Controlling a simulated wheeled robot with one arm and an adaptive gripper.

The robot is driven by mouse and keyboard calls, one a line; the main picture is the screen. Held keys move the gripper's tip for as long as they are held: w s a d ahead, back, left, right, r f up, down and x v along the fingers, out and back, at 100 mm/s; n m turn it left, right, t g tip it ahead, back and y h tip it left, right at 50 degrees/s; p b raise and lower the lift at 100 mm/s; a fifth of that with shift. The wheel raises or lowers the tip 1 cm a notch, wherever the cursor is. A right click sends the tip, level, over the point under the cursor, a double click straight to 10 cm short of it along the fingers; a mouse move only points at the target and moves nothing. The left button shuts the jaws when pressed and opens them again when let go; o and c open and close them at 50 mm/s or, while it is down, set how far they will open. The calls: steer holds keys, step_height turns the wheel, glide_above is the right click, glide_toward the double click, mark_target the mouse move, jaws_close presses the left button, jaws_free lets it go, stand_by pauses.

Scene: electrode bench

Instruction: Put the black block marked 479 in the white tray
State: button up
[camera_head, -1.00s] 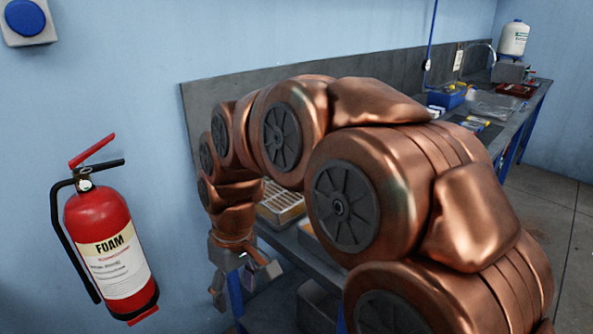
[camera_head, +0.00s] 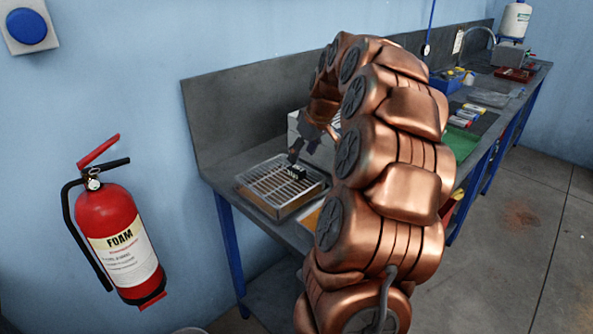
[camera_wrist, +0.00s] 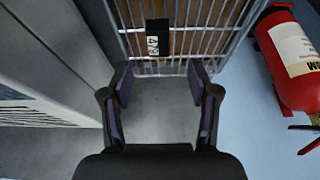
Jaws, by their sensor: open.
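A small black block (camera_head: 298,173) with a white label lies on a wire rack (camera_head: 283,186) in a shallow tray at the near end of the bench. My gripper (camera_wrist: 160,82) is open and empty. Its fingertips are apart, with the block ahead of them and between their lines. In the head view my gripper (camera_head: 304,148) is above the rack, close to the block, partly hidden by my arm. I cannot make out a white tray.
A pale box-shaped unit (camera_head: 299,126) stands behind the rack; its vented side fills the left of the wrist view. A red fire extinguisher (camera_head: 117,240) hangs on the wall at left. A green tray (camera_head: 463,143) and several small items lie farther along the bench.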

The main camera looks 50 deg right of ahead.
mark_target(297, 169)
steer(key=shift+x, duration=0.8)
steer(key=shift+p+x, duration=1)
steer(key=shift+x, duration=1.6)
steer(key=shift+s+d, duration=0.1)
steer(key=shift+s, duration=0.05)
steer(key=shift+c, duration=0.4)
jaws_close()
